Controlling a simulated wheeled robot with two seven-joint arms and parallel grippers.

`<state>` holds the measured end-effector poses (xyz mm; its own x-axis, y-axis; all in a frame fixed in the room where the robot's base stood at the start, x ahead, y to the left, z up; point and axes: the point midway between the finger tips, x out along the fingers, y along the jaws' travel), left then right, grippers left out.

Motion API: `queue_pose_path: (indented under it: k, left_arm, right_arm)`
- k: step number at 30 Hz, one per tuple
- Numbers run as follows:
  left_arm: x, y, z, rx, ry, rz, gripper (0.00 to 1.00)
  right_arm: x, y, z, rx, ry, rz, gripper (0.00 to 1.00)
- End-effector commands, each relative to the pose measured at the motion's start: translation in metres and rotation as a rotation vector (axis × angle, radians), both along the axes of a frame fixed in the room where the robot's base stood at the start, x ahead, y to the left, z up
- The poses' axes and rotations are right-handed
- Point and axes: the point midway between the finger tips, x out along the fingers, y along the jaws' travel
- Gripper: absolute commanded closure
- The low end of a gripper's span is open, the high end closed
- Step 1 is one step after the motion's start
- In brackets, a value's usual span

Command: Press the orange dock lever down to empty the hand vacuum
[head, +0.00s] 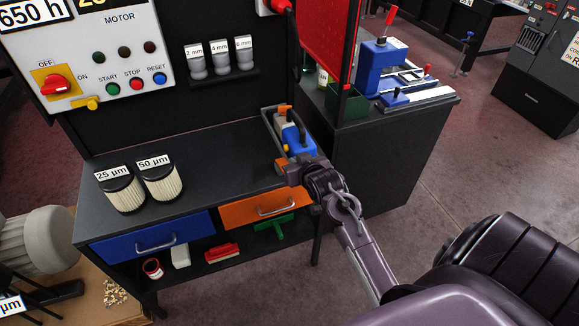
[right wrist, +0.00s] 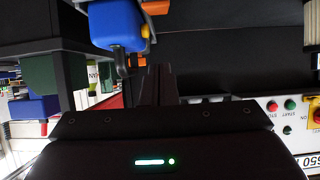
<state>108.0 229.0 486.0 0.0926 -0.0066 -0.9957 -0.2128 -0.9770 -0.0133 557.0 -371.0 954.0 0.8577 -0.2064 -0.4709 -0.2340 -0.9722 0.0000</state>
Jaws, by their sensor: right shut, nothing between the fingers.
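The blue hand vacuum (head: 295,140) sits in its grey dock on the right end of the dark bench. An orange grip (head: 281,163), which looks like the dock lever, shows at the near end of the dock. Another orange part (head: 283,110) shows at the far end. My right gripper (head: 297,172) is at the near end of the dock, close beside the orange grip; contact cannot be told. It is shut and empty. In the right wrist view its fingers (right wrist: 158,85) are together, with the blue vacuum body (right wrist: 118,25) beside them. My left gripper is not in view.
Two filters (head: 122,190) stand at the bench's left. A control panel (head: 90,55) is above them, and a shelf of small nozzles (head: 222,65) is on the back wall. A side cabinet (head: 375,150) with a blue tool (head: 378,65) stands right. The bench middle is clear.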

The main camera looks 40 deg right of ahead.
Motion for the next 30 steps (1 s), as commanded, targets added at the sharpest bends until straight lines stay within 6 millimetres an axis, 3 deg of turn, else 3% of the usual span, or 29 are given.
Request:
queue_pose_path:
  k: [11, 18, 30]
  left_arm:
    - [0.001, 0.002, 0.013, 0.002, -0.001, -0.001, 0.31]
    - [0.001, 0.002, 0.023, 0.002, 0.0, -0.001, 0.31]
    - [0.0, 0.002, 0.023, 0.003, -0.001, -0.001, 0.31]
  right_arm:
    - [0.059, -0.014, -0.029, 0.0, 0.0, 0.001, 1.0]
    - [0.048, -0.011, -0.062, 0.0, 0.002, 0.0, 1.0]
    - [0.046, -0.011, -0.07, -0.001, 0.0, 0.0, 1.0]
